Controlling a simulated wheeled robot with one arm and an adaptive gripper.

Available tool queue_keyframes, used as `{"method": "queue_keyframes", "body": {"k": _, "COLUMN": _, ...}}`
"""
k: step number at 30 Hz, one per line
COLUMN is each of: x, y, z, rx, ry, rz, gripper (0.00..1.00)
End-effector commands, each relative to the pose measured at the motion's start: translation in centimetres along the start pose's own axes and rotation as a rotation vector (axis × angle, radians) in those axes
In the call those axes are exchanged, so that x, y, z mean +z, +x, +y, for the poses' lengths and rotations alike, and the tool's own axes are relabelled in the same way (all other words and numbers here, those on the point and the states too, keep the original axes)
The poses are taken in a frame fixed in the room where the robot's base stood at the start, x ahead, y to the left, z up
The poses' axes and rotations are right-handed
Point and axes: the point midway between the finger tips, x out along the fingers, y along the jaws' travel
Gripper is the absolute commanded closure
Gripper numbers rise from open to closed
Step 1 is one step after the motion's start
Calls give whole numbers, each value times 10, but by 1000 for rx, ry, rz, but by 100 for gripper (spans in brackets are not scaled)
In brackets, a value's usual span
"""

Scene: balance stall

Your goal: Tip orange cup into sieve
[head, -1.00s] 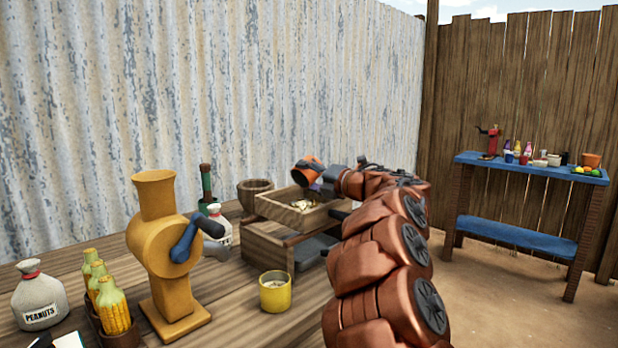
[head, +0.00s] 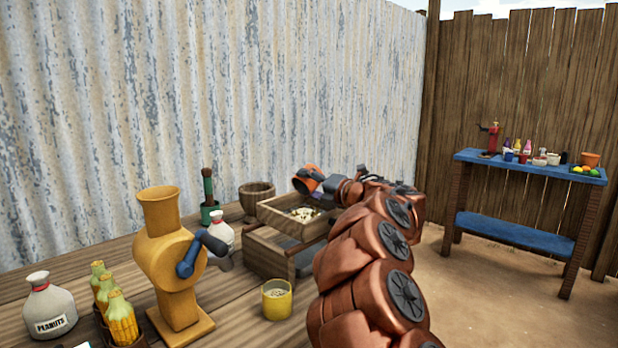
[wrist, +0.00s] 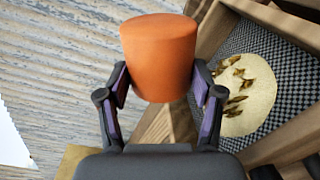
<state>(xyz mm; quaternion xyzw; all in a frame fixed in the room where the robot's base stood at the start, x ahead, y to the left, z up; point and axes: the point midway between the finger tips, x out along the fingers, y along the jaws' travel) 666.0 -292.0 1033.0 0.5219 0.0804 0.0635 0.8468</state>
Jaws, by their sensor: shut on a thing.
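The orange cup (head: 305,180) is held in my gripper (head: 318,184) above the left back part of the sieve. In the wrist view the cup (wrist: 160,55) sits between both fingers of the gripper (wrist: 158,95), which are shut on it. In the head view the cup is tilted with its dark mouth facing left. The sieve (head: 278,224) is a square wooden frame on a wooden stand. In the wrist view its dark mesh (wrist: 285,45) carries a pale round heap (wrist: 245,95) with brown flakes on it. The inside of the cup is hidden in the wrist view.
A yellow grinder (head: 165,250) with a blue crank stands left of the sieve. A yellow cup (head: 277,308) stands in front of the sieve stand. A wooden bowl (head: 257,190) is behind it. A peanut sack (head: 48,300) and corn bottles (head: 122,315) are at the left front.

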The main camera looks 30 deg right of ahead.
Motion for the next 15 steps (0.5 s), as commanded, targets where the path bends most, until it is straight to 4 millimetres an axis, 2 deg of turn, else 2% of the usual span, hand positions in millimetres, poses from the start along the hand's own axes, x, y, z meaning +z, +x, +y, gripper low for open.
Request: {"method": "queue_keyframes", "body": {"k": 15, "x": 10, "y": 1, "z": -3, "rx": 1, "ry": 188, "rz": 16, "gripper": 73}}
